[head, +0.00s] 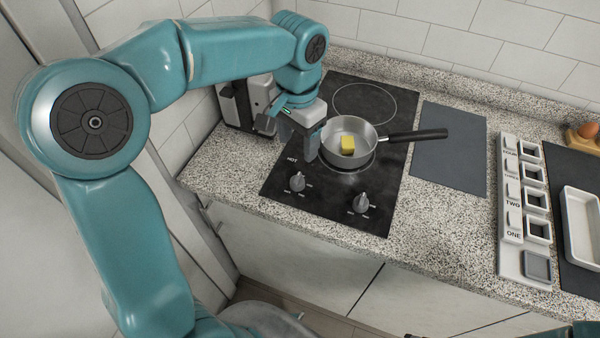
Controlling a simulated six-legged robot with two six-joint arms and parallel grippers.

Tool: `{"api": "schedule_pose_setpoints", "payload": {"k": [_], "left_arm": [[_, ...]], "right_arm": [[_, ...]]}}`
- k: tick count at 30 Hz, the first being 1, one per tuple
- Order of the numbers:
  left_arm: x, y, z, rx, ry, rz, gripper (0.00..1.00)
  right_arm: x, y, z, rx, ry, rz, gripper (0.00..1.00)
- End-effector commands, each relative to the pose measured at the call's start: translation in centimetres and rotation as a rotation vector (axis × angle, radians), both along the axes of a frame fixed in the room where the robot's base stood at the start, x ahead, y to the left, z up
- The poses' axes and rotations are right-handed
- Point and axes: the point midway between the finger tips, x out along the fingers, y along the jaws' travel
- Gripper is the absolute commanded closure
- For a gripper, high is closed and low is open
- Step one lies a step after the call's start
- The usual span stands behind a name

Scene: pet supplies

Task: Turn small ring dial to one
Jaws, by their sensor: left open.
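A black cooktop (400,165) is set in the speckled counter. Small marks beside both are too fine to read, so I cannot tell which dial serves the small ring. A rear ring (365,103) is bare. My left gripper (304,147) is open, pointing down beside the pan's left side, behind the left dial.
The pan's black handle (418,135) points right over a dark grey mat (448,148). Further right are a white labelled rack (510,195) and a white tray (582,226). A dark appliance (236,105) stands behind my left gripper. Counter in front of the cooktop is clear.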

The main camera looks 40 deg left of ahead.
Motion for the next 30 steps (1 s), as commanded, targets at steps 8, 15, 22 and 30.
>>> {"api": "schedule_pose_setpoints", "payload": {"k": [8,15,22,30], "left_arm": [[-0.2,-0.1,-6.8,-0.001,0.005,0.0,0.38],[0.0,-0.1,-10.8,-0.001,0.002,0.001,0.38],[0.2,-0.1,-11.9,-0.002,0.0,0.0,0.38],[0.2,-0.1,-11.9,-0.001,-0.001,0.0,0.61]], "right_arm": [[0.0,0.0,-0.3,0.0,0.001,0.0,0.57],[0.0,0.0,-0.3,0.0,0.0,0.0,0.57],[0.0,0.0,-0.3,0.0,0.0,0.0,0.57],[0.0,0.0,-0.3,0.0,0.0,0.0,0.57]]}}
